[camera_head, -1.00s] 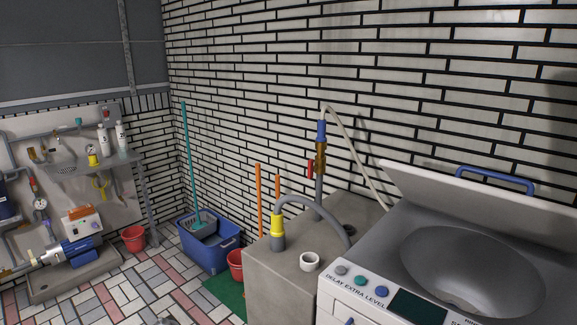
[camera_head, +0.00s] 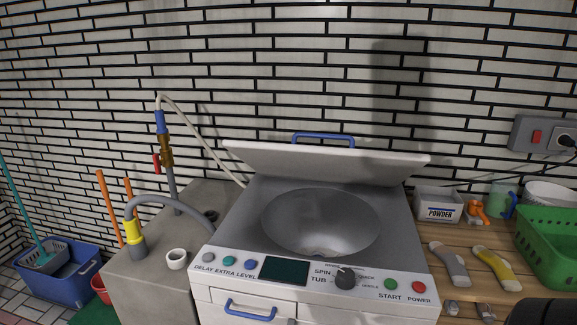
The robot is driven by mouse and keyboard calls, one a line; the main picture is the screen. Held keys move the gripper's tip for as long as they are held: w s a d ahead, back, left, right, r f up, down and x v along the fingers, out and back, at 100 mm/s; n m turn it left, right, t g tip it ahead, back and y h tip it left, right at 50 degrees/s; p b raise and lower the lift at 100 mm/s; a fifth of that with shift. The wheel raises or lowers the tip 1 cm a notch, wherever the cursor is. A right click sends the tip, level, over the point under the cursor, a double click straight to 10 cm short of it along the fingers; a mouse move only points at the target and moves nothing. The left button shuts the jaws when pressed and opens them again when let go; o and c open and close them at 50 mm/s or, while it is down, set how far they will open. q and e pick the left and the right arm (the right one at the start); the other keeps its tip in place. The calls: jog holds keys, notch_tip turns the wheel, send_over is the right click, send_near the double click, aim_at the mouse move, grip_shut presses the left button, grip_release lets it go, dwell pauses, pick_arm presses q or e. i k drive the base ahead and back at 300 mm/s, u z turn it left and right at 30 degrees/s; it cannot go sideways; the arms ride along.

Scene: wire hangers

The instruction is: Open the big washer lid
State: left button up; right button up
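The washer (camera_head: 222,240) stands in the middle of the view, with a grey top and a white front panel of buttons, a dark screen and a knob. Its white lid (camera_head: 330,164) is raised and tilted up at the back, with a blue handle (camera_head: 323,139) along its upper edge. The round grey tub opening (camera_head: 320,222) is uncovered and looks empty. A dark shape at the lower right corner may be part of my arm. Neither of my grippers can be seen, and nothing touches the lid.
A concrete block (camera_head: 150,285) with a tap, hose and white cup (camera_head: 177,259) stands left of the washer. Right, a wooden table (camera_head: 477,292) holds a powder box (camera_head: 438,205), bottles and a green basket (camera_head: 545,245). A blue bucket (camera_head: 65,280) stands at far left.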

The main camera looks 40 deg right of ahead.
aim_at(381, 168)
jog(key=u, duration=1.95)
jog(key=k, duration=2.35)
jog(key=z, duration=1.1)
